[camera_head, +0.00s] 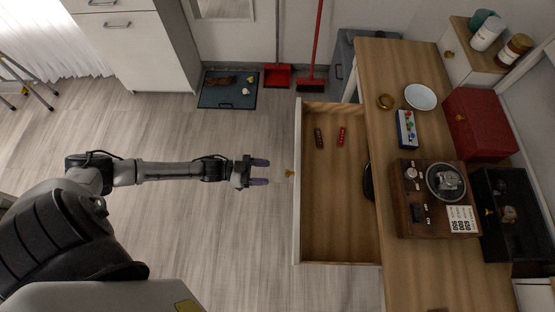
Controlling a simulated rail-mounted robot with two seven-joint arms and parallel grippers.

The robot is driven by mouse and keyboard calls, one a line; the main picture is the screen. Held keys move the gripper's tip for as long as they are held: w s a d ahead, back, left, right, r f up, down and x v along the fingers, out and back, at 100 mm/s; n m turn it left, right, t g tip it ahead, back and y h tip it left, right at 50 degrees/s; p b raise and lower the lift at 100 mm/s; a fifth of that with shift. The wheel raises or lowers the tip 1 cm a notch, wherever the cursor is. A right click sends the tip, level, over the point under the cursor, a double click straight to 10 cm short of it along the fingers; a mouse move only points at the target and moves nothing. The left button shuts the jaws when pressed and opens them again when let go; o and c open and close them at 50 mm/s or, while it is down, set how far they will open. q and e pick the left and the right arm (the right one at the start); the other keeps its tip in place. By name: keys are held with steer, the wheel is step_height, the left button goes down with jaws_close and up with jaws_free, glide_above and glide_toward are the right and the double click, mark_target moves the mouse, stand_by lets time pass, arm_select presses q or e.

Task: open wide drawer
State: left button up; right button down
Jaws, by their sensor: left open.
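The wide drawer (335,215) is pulled well out of the wooden desk, toward the left of the picture. Its white front panel (297,220) has a small gold knob (290,174) near the middle. Inside lie a dark small item (319,138) and a red small item (341,136). My left gripper (262,172) is open and empty, to the left of the knob, its two fingers pointing at it with a small gap between. My right gripper is not in view.
The desk top (385,75) holds a white bowl (420,97), a wooden turntable device (436,198) and a red box (480,124). A dark mat (228,90), a red dustpan (277,76) and a broom (311,84) are at the back. Floor left of the drawer is clear.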

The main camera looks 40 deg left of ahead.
arm_select(q)
steer(key=p+v, duration=0.1)
steer(key=v, duration=0.6)
steer(key=shift+w, duration=0.1)
stand_by(0.5)
